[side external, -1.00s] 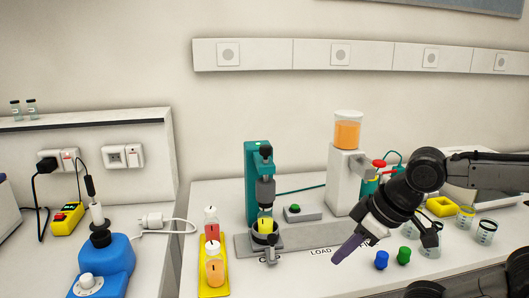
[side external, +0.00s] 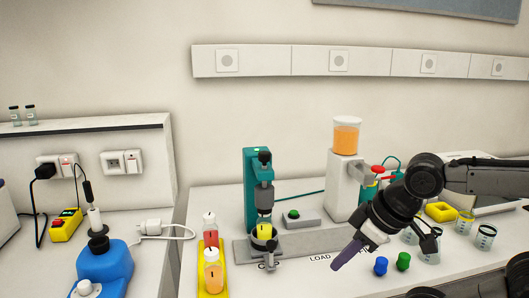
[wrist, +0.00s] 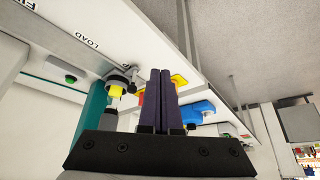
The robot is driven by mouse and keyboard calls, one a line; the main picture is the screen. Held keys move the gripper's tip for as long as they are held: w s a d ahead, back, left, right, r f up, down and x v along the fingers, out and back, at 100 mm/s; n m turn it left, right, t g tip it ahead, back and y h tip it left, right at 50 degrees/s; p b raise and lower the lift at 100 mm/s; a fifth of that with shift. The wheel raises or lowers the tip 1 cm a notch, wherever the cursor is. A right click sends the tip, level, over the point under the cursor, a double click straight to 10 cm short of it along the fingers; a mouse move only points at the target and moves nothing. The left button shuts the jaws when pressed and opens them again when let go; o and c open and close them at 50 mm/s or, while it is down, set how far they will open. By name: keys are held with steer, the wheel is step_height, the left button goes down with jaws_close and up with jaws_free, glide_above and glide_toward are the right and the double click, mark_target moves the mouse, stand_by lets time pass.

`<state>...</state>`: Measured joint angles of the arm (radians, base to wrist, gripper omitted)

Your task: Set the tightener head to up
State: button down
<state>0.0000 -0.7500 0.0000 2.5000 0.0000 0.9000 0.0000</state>
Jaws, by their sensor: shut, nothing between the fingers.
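The tightener is a teal upright stand (side external: 250,190) with a grey and black head (side external: 264,197) on its front. Below the head, a yellow piece (side external: 264,231) sits in a dark round holder. The head's lower tip is close above the yellow piece; I cannot tell whether they touch. My gripper (side external: 338,265) is shut and empty, its dark purple fingers pointing down-left, to the right of the tightener and apart from it. In the wrist view, the closed fingers (wrist: 162,75) stand beside the yellow piece (wrist: 116,91) and holder; the head is not clear there.
A yellow tray (side external: 204,282) with a red bottle and an orange bottle stands left of the tightener. A green-button box (side external: 297,217) and a white dispenser (side external: 345,185) stand behind. Blue (side external: 381,265) and green (side external: 404,261) caps lie right of my fingers.

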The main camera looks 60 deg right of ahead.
mark_target(260, 164)
steer(key=c, duration=1.4)
jaws_free()
steer(key=shift+o, duration=1.2)
steer(key=shift+w+r, duration=0.15)
steer(key=shift+w, duration=0.15)
steer(key=o, duration=0.7)
steer(key=w+a+r+n+t+y, duration=0.1)
steer(key=w+r+t, duration=0.3)
steer(key=w+r, duration=0.1)
steer(key=shift+w+a+t, duration=0.3)
steer(key=shift+w+a, duration=0.05)
steer(key=shift+w, duration=0.5)
steer(key=w+d+r+m+t+h, duration=0.6)
steer(key=w+d+r+t+h, duration=0.15)
steer(key=w+r, duration=0.25)
step_height(260, 164, down, 5)
steer(key=d+m+g+h, duration=0.1)
steer(key=d+g+h, duration=0.1)
steer(key=g+h, duration=0.1)
steer(key=shift+t, duration=0.25)
steer(key=x, duration=1.4)
steer(key=shift+a+r, duration=0.1)
steer(key=shift+r, duration=0.2)
